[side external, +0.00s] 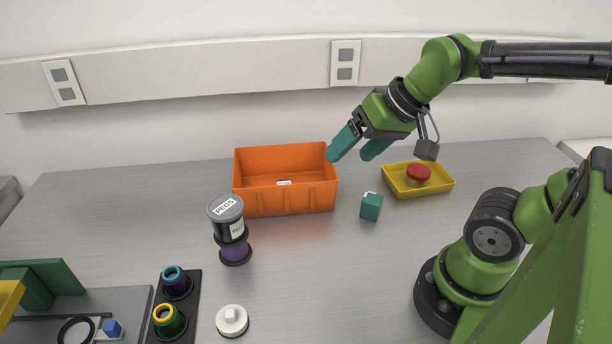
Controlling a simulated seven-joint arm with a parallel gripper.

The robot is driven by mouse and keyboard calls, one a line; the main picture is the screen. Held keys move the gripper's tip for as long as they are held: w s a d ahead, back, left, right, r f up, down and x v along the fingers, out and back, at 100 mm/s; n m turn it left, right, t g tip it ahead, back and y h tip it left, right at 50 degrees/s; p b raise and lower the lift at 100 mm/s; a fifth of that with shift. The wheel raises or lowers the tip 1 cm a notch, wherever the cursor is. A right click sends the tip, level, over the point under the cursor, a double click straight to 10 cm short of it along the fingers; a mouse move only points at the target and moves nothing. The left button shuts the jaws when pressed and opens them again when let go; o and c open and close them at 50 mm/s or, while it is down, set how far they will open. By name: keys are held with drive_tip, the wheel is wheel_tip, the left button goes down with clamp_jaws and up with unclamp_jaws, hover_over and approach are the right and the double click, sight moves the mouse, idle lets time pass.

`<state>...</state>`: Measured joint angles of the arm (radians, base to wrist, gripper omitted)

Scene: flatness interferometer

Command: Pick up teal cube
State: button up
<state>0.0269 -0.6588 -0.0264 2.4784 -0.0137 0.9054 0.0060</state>
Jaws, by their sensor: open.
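The teal cube (371,207) sits on the grey table, right of the orange bin and in front of the yellow tray. A small white and red mark shows at its top. My gripper (352,150) has two teal fingers and is open and empty. It hangs above and behind the cube in the picture, near the right end of the orange bin, apart from the cube. The fingers point down and to the left.
An orange bin (285,203) stands left of the cube. A yellow tray (432,188) holds a red-topped item (418,174). A jar labelled PEGS (228,215), a white round piece (232,321) and a dark holder (190,310) stand left. The table's front middle is clear.

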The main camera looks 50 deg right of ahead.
drive_tip(key=w+d+f+m+g+h, duration=0.1)
drive_tip(key=w+d+f+m+g, duration=0.2)
drive_tip(key=d+m, duration=0.45)
drive_tip(key=m+g, duration=0.3)
drive_tip(key=m, duration=1.8)
hover_over(373, 198)
wheel_tip(373, 198, down, 3)
drive_tip(key=shift+h, duration=0.4)
wheel_tip(373, 198, down, 16)
drive_tip(key=shift+f, duration=0.15)
drive_tip(key=shift+a, duration=0.1)
drive_tip(key=shift+c, duration=0.4)
